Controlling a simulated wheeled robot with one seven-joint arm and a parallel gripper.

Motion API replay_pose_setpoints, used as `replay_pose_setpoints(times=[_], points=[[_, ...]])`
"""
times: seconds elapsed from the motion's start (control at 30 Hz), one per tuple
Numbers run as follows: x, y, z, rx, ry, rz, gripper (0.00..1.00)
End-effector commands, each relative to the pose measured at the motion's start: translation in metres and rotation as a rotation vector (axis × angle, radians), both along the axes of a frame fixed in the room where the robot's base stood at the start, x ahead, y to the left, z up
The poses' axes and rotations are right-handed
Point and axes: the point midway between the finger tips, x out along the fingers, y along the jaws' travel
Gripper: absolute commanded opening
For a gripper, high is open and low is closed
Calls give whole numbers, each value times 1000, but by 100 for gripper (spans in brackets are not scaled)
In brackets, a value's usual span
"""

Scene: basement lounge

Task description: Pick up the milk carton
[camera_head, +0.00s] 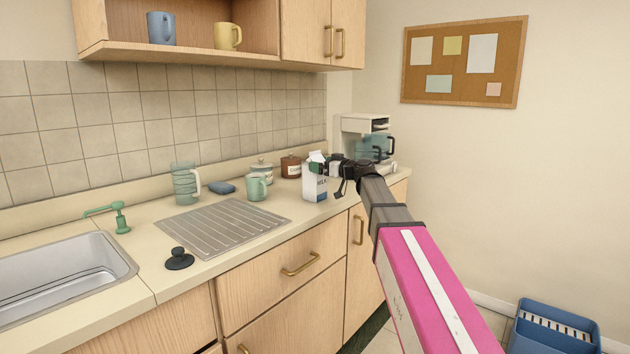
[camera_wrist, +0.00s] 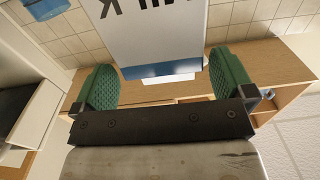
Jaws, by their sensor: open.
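The milk carton (camera_head: 313,187) is white with dark lettering and stands upright on the counter. In the wrist view the carton (camera_wrist: 160,35) fills the top middle, its lettering upside down and a blue band near its top. My gripper (camera_head: 328,168) is at the carton's upper part, reaching from the right. In the wrist view my gripper (camera_wrist: 163,82) is open. Its green pads lie to either side of the carton's upper end. I cannot tell whether either pad touches it. My gripper hides part of the carton's top in the head view.
A coffee maker (camera_head: 374,145) stands behind my gripper. A brown jar (camera_head: 291,167), a white jar (camera_head: 262,171) and a green mug (camera_head: 257,187) stand left of the carton. A ribbed drainboard (camera_head: 222,228) and a sink (camera_head: 62,272) are further left. A wall cabinet (camera_head: 255,38) hangs above.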

Motion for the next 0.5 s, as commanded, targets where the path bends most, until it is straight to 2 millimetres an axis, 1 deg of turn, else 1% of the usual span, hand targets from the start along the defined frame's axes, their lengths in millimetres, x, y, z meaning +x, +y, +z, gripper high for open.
replay_pose_setpoints(times=[0.1,0.2,0.3,0.47,0.5], points=[[10,18,0,0,0,2,100],[18,27,0,-1,1,1,100],[20,31,0,-1,1,0,100],[19,31,-1,-1,1,0,100],[19,31,0,-1,1,0,94]])
